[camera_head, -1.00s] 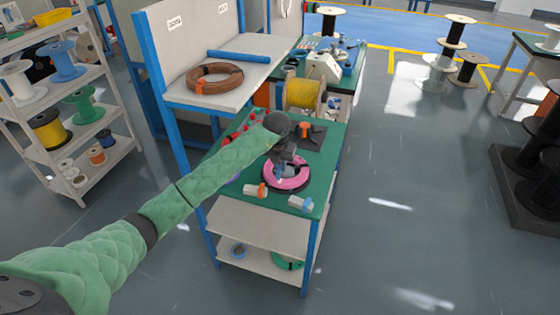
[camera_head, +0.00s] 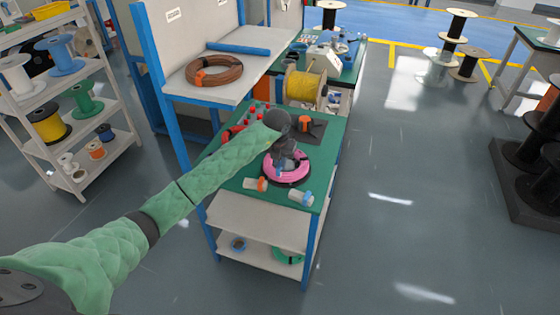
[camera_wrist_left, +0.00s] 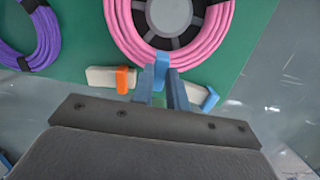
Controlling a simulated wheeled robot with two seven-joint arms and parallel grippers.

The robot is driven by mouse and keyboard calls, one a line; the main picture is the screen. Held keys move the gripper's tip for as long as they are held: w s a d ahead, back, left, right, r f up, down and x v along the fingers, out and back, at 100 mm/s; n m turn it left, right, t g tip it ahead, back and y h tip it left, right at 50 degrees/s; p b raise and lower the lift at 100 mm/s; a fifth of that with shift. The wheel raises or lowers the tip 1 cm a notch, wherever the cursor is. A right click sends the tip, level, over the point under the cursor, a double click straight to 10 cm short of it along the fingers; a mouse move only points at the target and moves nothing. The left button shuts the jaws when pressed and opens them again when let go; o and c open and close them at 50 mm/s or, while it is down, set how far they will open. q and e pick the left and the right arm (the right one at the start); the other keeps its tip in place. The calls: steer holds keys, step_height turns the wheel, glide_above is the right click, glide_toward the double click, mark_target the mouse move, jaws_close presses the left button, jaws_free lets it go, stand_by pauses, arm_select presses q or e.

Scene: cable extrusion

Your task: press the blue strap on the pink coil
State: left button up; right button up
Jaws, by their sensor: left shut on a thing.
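The pink coil (camera_head: 287,178) lies around a dark round holder on the green table top, and it fills the top of the left wrist view (camera_wrist_left: 205,50). The blue strap (camera_wrist_left: 161,66) is at the near side of the coil in the left wrist view. My left gripper (camera_wrist_left: 162,88) is at the coil's near side, its narrow fingers shut on the blue strap. In the head view, the left gripper (camera_head: 282,168) reaches down over the coil and hides part of it. My right gripper is not in view.
Two pale pieces, one with an orange band (camera_head: 255,184) and one with a blue band (camera_head: 300,198), lie near the table's front edge. A purple coil (camera_wrist_left: 35,40) lies to the left. A yellow spool (camera_head: 304,88) stands behind.

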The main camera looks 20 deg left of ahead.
mark_target(280, 172)
arm_select(q)
steer(key=shift+f+b, duration=0.9)
steer(key=shift+f, duration=0.55)
steer(key=shift+f+b, duration=0.7)
stand_by(1.5)
steer(key=o, duration=0.9)
steer(key=shift+c, duration=0.2)
steer(key=shift+r+p, duration=0.4)
steer(key=shift+r, duration=0.4)
steer(key=shift+r+p, duration=1.15)
steer(key=shift+r, duration=2.15)
